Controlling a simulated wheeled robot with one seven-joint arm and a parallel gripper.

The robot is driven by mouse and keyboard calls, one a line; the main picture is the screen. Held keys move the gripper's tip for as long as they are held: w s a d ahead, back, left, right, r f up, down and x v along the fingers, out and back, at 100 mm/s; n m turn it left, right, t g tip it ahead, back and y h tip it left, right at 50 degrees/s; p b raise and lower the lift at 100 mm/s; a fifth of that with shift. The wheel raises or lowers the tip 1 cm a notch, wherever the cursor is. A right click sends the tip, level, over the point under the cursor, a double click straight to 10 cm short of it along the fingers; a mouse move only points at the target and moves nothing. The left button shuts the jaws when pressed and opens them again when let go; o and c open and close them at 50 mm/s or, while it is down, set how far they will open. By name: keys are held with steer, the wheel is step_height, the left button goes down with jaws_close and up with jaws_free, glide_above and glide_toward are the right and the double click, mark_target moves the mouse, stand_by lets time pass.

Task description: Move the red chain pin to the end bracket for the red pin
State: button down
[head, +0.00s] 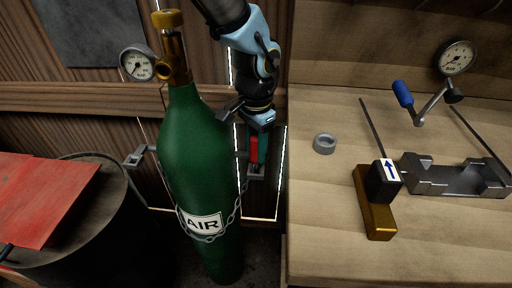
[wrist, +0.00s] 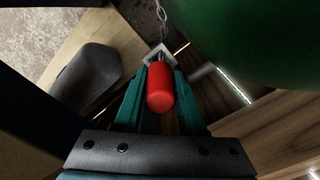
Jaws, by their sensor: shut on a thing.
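The red chain pin (head: 253,148) is upright between the teal fingers of my gripper (head: 256,156), to the right of the green air cylinder. In the wrist view the red pin (wrist: 160,88) sits between both fingers of my gripper (wrist: 161,80), which is shut on it. The right metal end bracket (head: 256,173) is directly below the pin. The bracket (wrist: 157,53) also shows just beyond the pin in the wrist view, with the chain (wrist: 162,14) leading away from it. I cannot tell whether the pin's tip is inside the bracket.
The green cylinder (head: 195,140) stands close left of my gripper, with the chain (head: 232,212) across its front. Another bracket (head: 135,157) is on its left. A wooden workbench (head: 320,220) is at right, holding a grey ring (head: 324,144). A drum (head: 105,200) stands at left.

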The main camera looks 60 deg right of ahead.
mark_target(256, 160)
steer(key=shift+f, duration=0.35)
stand_by(0.3)
steer(key=shift+f+b, duration=0.4)
steer(key=shift+f, duration=0.25)
steer(key=shift+f, duration=0.15)
steer(key=shift+f+b, duration=0.45)
steer(key=shift+f, duration=0.2)
steer(key=shift+f, duration=0.2)
stand_by(0.5)
steer(key=shift+c, duration=2.1)
jaws_free()
steer(key=shift+r, duration=0.1)
